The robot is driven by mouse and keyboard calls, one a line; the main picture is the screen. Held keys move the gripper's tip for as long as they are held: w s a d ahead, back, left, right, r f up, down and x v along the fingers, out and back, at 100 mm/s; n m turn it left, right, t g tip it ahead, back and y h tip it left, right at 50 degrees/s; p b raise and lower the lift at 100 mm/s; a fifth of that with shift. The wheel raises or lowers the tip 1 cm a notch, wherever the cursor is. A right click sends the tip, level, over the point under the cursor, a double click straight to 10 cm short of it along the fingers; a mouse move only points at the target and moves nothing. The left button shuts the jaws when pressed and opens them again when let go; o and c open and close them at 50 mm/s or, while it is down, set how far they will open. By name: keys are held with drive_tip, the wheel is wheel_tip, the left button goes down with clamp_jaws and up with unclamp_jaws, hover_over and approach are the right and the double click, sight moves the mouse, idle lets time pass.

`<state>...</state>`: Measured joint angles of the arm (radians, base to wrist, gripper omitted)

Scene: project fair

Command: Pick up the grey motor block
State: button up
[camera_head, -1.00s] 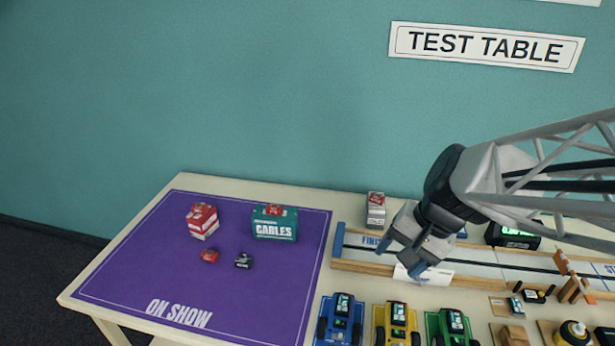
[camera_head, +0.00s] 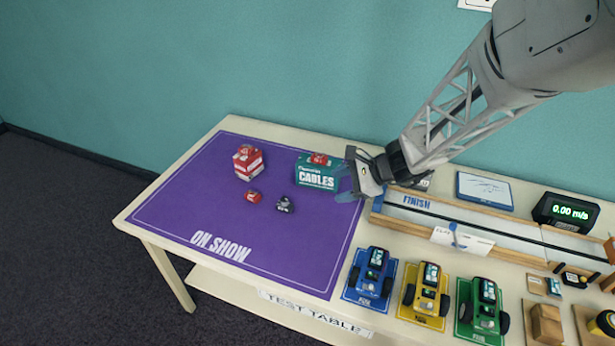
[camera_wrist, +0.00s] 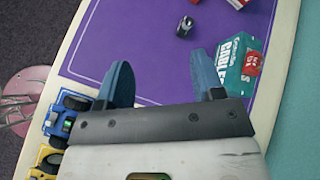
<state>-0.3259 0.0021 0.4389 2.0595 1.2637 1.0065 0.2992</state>
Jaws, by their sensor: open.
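The small dark grey block (camera_head: 284,204), which I take to be the grey motor block, lies on the purple ON SHOW mat (camera_head: 200,205). It also shows near the top of the wrist view (camera_wrist: 185,27). A small red block (camera_head: 253,196) lies just left of it. My gripper (camera_head: 343,184) is open and empty, with blue fingers, above the mat's right edge, beside the teal CABLES box (camera_head: 316,178). In the wrist view the fingers (camera_wrist: 162,68) are spread apart, with bare mat between them. The grey block is beyond the fingertips, not between them.
A red-and-white box (camera_head: 248,163) stands behind the small blocks. A red item (camera_head: 319,159) sits on the CABLES box, close to my right finger in the wrist view. Blue (camera_head: 371,275), yellow (camera_head: 425,292) and green (camera_head: 483,308) cars stand right of the mat. The mat's front is clear.

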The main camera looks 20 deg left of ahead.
drive_tip(key=w+a+f+m+y, duration=0.2)
drive_tip(key=w+a+f+m, duration=0.1)
drive_tip(key=a+f, duration=0.5)
drive_tip(key=m+t, duration=0.2)
drive_tip(key=m, duration=0.2)
approach(287, 201)
drive_tip(key=shift+y, duration=0.4)
drive_tip(key=x, duration=0.2)
drive_tip(key=f+x, duration=0.1)
drive_tip(key=x, duration=0.2)
drive_tip(key=shift+d, duration=0.15)
drive_tip(key=shift+x, duration=1.25)
drive_tip(key=shift+x, duration=2.65)
drive_tip(key=shift+r, duration=0.2)
